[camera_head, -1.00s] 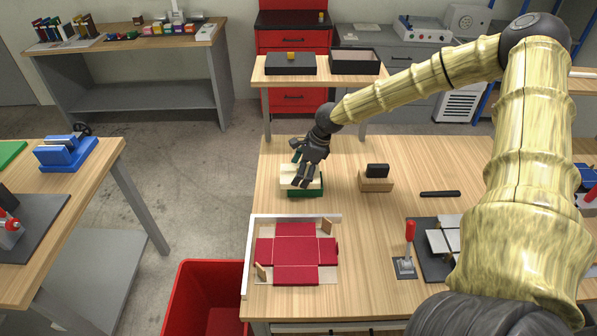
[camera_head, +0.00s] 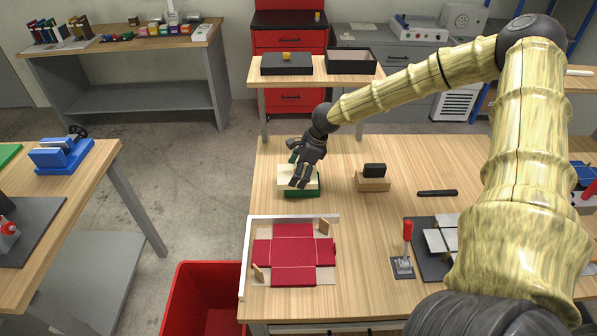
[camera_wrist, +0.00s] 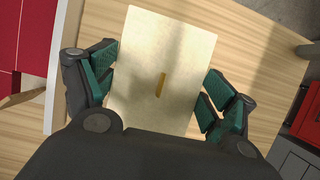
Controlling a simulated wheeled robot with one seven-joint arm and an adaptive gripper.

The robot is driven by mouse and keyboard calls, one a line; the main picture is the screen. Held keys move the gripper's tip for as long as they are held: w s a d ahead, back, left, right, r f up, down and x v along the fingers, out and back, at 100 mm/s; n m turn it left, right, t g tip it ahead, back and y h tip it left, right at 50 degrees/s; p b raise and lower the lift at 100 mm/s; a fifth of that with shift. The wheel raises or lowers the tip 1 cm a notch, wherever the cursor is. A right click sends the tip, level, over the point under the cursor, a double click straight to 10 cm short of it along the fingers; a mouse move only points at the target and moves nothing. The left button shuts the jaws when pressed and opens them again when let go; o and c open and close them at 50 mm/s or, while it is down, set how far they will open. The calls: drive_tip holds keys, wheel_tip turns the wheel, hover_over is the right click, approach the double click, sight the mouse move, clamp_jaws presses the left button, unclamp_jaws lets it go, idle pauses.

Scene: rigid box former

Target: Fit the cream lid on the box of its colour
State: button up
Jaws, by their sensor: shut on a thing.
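I cannot make out a cream box.
A red carton blank (camera_head: 294,252) lies in a white-edged frame at the front. A wooden block with a black top (camera_head: 373,178) stands right of the lid, and a black bar (camera_head: 437,193) lies beyond it. A red-handled lever (camera_head: 407,240) stands at front right. A red bin (camera_head: 200,300) is below.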

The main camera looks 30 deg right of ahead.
sight(304, 170)
drive_tip(key=shift+d, duration=0.1)
drive_tip(key=shift+d+f, duration=0.25)
drive_tip(key=shift+d, duration=0.6)
drive_tip(key=shift+r, duration=0.2)
drive_tip(key=shift+d+f, duration=0.15)
drive_tip(key=shift+d, duration=0.4)
drive_tip(key=shift+a, duration=0.5)
idle(0.3)
drive_tip(key=shift+f+b, duration=1.1)
drive_tip(key=shift+f, duration=0.45)
idle(2.0)
drive_tip(key=o, duration=0.9)
